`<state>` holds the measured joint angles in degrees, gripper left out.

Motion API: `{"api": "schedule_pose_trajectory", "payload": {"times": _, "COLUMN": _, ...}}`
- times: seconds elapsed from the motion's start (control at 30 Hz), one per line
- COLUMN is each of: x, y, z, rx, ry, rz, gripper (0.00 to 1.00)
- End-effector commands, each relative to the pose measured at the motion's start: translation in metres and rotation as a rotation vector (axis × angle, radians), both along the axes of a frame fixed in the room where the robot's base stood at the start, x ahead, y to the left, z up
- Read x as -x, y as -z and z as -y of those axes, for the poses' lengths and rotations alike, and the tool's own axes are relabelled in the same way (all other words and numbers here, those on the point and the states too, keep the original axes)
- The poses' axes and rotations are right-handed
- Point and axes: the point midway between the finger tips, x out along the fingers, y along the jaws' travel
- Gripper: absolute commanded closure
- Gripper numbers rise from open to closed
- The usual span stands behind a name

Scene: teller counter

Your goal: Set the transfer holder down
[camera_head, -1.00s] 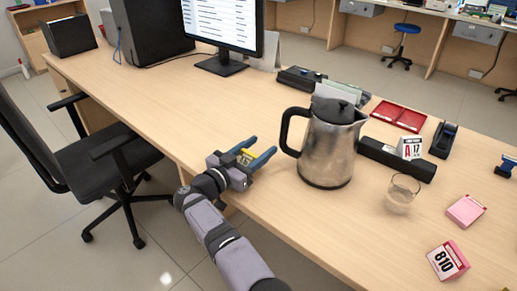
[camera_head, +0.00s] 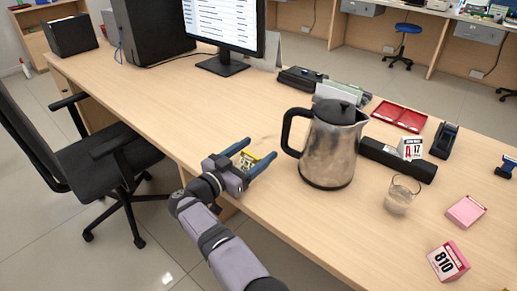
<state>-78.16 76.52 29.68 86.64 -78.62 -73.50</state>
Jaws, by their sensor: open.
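A steel kettle (camera_head: 329,150) stands close to the right of my gripper. A glass (camera_head: 402,194), a dark bar (camera_head: 397,160), a red-and-white number holder (camera_head: 410,149) and a pink holder marked 810 (camera_head: 447,261) are farther right. The wooden counter (camera_head: 190,115) is clear at left.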

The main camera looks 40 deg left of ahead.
Motion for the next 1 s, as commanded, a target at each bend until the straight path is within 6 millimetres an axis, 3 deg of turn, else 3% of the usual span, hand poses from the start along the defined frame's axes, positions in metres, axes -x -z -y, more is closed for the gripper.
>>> {"api": "schedule_pose_trajectory", "payload": {"times": 0.5, "x": 0.085, "y": 0.0, "z": 0.0, "rx": 0.0, "ry": -0.002, "rz": 0.001, "gripper": 0.32}}
{"api": "schedule_pose_trajectory", "payload": {"times": 0.7, "x": 0.099, "y": 0.0, "z": 0.0, "rx": -0.001, "ry": -0.001, "rz": 0.0, "gripper": 0.32}}
{"api": "schedule_pose_trajectory", "payload": {"times": 1.0, "x": 0.101, "y": 0.0, "z": 0.0, "rx": 0.0, "ry": 0.0, "rz": 0.0, "gripper": 0.32}}
